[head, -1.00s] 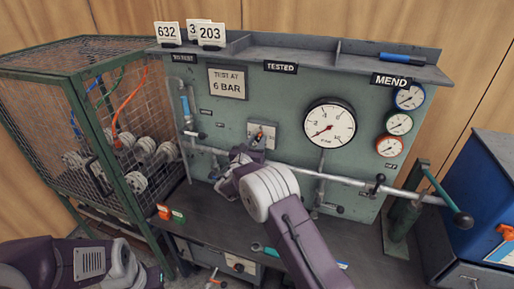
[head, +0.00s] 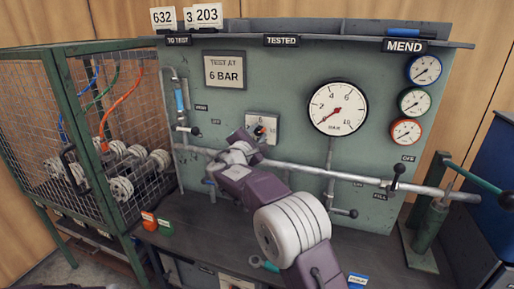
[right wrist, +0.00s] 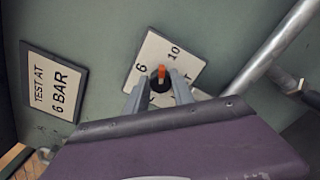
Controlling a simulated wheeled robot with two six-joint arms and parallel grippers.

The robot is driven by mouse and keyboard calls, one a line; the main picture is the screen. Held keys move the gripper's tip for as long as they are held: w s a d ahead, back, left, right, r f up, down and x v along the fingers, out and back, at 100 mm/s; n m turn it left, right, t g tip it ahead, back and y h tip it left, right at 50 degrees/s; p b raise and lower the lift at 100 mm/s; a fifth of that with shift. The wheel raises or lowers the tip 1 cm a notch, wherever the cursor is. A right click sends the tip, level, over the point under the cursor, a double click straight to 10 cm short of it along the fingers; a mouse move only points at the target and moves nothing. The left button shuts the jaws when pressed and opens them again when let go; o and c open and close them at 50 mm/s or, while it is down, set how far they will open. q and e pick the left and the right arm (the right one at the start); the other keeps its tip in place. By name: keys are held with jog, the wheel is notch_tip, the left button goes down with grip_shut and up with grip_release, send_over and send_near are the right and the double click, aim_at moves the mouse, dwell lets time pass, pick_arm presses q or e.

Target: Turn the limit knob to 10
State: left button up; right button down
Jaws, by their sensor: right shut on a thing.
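The limit knob (right wrist: 159,83) is a small dark knob with an orange pointer. It sits on a pale plate (right wrist: 178,60) marked 6 and 10, and in the right wrist view its pointer lies between those two numbers. In the head view the plate (head: 276,124) is on the green panel, and the orange part of the knob (head: 259,130) shows just above my gripper. My right gripper (right wrist: 158,98) is shut on the knob, one finger on each side. Its fingers partly cover the lower plate. My left gripper is not in view.
A horizontal pipe (head: 330,176) with a lever (head: 397,175) crosses in front of the panel. A large gauge (head: 338,107) and a "TEST AT 6 BAR" sign (head: 224,70) flank the knob plate. A wire cage (head: 127,125) stands at the left.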

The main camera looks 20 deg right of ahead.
jog(key=m+b, duration=0.2)
jog(key=shift+f+b, duration=0.35)
jog(key=shift+b, duration=0.05)
jog(key=shift+r+m+b, duration=0.2)
jog(key=shift+m+b, duration=0.9)
jog(key=shift+m, duration=0.2)
jog(key=c, duration=1.1)
grip_release()
jog(key=b+v, duration=0.1)
jog(key=v, duration=0.8)
